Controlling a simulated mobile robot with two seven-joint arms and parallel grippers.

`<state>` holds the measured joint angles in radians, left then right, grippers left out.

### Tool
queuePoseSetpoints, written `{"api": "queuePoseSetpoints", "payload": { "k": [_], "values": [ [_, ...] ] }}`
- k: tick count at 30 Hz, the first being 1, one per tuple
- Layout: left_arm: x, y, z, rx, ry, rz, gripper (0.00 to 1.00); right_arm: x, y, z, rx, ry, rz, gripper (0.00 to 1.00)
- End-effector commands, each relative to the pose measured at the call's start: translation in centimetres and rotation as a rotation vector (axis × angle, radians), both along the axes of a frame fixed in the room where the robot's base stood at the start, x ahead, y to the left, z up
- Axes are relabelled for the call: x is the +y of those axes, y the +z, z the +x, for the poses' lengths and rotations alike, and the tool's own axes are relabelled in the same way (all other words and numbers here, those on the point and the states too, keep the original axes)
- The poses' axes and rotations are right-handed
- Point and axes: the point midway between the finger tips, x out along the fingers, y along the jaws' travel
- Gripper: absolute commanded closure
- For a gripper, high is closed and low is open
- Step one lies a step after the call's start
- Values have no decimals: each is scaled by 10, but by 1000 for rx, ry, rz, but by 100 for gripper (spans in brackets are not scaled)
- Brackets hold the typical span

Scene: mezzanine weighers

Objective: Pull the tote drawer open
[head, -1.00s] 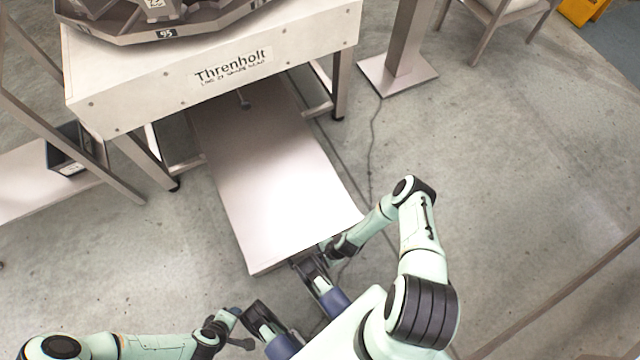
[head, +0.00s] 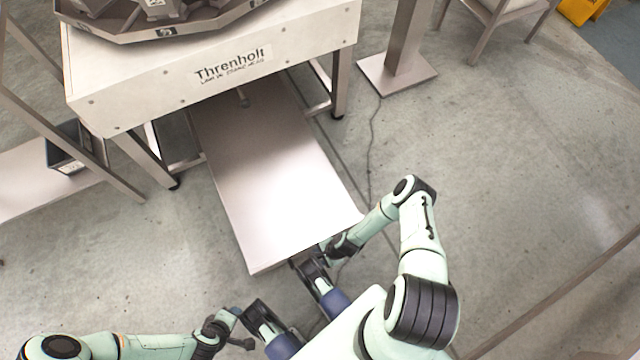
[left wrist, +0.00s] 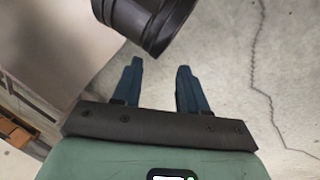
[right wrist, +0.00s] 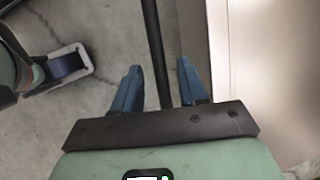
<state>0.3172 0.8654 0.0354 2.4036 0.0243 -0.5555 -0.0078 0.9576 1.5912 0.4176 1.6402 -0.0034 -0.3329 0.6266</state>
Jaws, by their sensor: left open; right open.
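The tote drawer (head: 265,175) is a long, flat pale metal tray reaching out from under the Threnholt machine (head: 150,85) towards me. My right gripper (head: 309,268) is at the drawer's front edge. In the right wrist view its blue fingers (right wrist: 160,88) are open, and a thin dark bar (right wrist: 155,45) runs between them, parallel to the pale drawer front (right wrist: 222,60). I cannot tell whether the fingers touch the bar. My left gripper (head: 258,318) is near my base, short of the drawer. In the left wrist view its fingers (left wrist: 158,88) are open and empty.
A metal post on a square foot (head: 398,75) and a chair (head: 492,30) stand at the upper right. A low shelf with a dark bin (head: 72,150) is at the left. A cable (head: 374,130) lies on the floor.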

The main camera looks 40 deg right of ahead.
Motion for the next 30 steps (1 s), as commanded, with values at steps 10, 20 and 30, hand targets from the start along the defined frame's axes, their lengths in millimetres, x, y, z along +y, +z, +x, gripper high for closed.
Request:
{"api": "queuePoseSetpoints", "payload": {
  "k": [10,20,30],
  "values": [
    [-18,30,-36,92,-39,-45,57,-23,62,-16,-1,-1,-2,58],
    [-31,51,-64,171,-71,-83,57,-41,112,-32,-1,-1,-1,58],
    [-33,53,-68,183,-76,-88,57,-44,119,-35,0,0,0,58]
  ]
}}
